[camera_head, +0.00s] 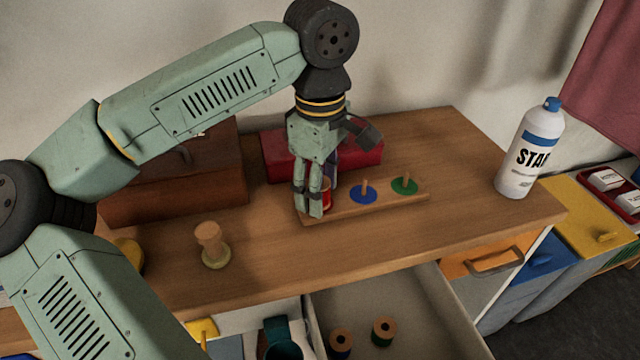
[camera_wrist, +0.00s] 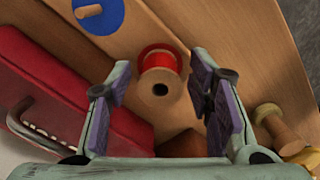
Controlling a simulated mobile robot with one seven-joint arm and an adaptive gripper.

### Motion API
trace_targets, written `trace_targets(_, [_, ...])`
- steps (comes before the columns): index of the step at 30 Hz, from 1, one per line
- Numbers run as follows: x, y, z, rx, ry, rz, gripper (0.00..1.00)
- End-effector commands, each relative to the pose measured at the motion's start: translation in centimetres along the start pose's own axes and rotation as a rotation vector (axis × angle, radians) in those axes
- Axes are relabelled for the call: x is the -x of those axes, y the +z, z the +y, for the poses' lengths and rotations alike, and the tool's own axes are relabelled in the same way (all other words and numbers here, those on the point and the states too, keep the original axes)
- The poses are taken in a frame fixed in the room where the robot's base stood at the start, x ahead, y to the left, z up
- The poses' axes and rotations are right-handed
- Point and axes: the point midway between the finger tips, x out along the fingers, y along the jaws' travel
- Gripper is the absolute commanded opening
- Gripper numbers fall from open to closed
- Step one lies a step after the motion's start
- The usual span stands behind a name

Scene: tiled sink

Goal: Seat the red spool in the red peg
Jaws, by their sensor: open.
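The red spool (camera_head: 326,196) is at the left end of the wooden peg board, partly hidden by my fingers in the head view. In the wrist view the red spool (camera_wrist: 160,82) shows its wooden end with a dark hole, and red around it. My gripper (camera_head: 318,200) points down at the spool. In the wrist view my gripper (camera_wrist: 160,100) is open, with a finger on each side of the spool and gaps visible. The peg board (camera_head: 385,207) also carries a blue peg (camera_head: 363,193) and a green peg (camera_head: 404,185). The red peg itself is hidden.
A red box (camera_head: 360,158) and a brown box (camera_head: 190,180) stand behind. A wooden spool-like piece (camera_head: 209,240) stands left, a spray can (camera_head: 530,150) right. The open drawer (camera_head: 415,320) in front holds two spools (camera_head: 384,331). The counter's right-front area is clear.

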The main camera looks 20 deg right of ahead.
Motion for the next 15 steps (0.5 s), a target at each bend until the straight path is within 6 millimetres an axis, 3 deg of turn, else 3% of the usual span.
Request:
trace_targets(5, [1.3,0.0,0.1,0.001,0.001,0.001,0.47])
trace_targets(15, [8.6,0.0,0.1,0.002,0.002,0.002,0.47])
